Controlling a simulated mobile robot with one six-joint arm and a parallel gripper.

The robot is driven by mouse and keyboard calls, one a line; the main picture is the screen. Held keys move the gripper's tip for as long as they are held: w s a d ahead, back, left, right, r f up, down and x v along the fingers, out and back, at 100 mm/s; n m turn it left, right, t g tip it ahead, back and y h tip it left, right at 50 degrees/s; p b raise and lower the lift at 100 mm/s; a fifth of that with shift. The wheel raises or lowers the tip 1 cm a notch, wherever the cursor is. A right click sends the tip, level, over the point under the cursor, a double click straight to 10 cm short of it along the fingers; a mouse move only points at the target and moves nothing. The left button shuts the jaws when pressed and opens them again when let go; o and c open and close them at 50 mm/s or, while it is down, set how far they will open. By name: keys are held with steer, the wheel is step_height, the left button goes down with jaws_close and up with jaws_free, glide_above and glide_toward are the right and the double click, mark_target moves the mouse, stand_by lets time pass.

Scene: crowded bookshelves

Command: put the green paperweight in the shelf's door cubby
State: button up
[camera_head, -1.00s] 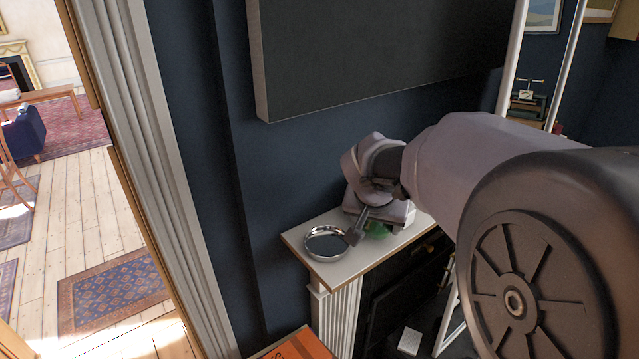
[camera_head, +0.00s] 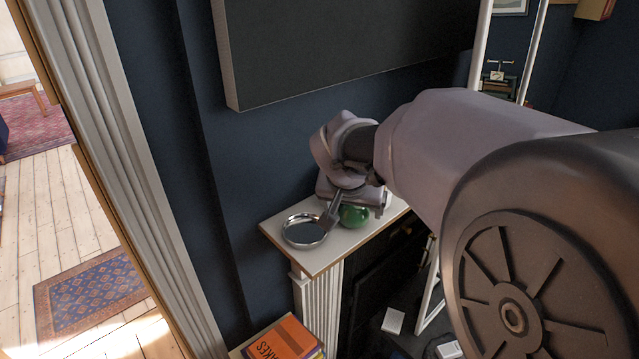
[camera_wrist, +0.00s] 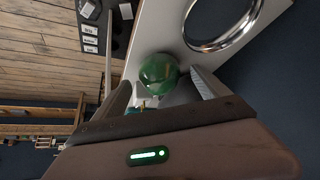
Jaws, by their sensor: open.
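The green paperweight (camera_head: 354,215) is a round glassy ball on the white mantel shelf (camera_head: 318,257), just right of a round silver dish. In the wrist view the green paperweight (camera_wrist: 159,73) lies just beyond and between the two fingertips of my gripper (camera_wrist: 158,88). My gripper is open, with a finger on either side of the ball's near side. In the head view my gripper (camera_head: 338,208) is down at the mantel beside the ball, partly hidden by my own wrist. The shelf's door cubby cannot be made out in these views.
The silver dish (camera_head: 304,242) sits close by on the mantel's left end; it also shows in the wrist view (camera_wrist: 222,44). A dark panel (camera_head: 350,45) hangs above. An orange book (camera_head: 284,341) lies below in front. Open wooden floor (camera_head: 40,215) is at the left.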

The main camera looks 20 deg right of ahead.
steer(key=p+v, duration=0.2)
steer(key=v, duration=0.8)
steer(key=s+a+f+n+y, duration=0.2)
steer(key=s+a+f+y, duration=0.2)
steer(key=s+a, duration=0.6)
steer(key=s, duration=0.4)
steer(key=shift+y, duration=0.9)
steer(key=s+a, duration=0.1)
steer(key=s+a+f, duration=0.1)
steer(key=s, duration=0.1)
steer(key=s+a+f, duration=0.1)
steer(key=shift+s, duration=0.15)
steer(key=c, duration=0.4)
steer(key=m+t+y+p, duration=0.4)
steer(key=m+t+p, duration=0.5)
steer(key=m, duration=2.1)
glide_toward(366, 213)
steer(key=shift+t, duration=0.3)
steer(key=x, duration=1.1)
steer(key=shift+a+f, duration=0.2)
steer(key=shift+f, duration=0.1)
steer(key=shift+d, duration=0.1)
steer(key=shift+c, duration=0.7)
jaws_close()
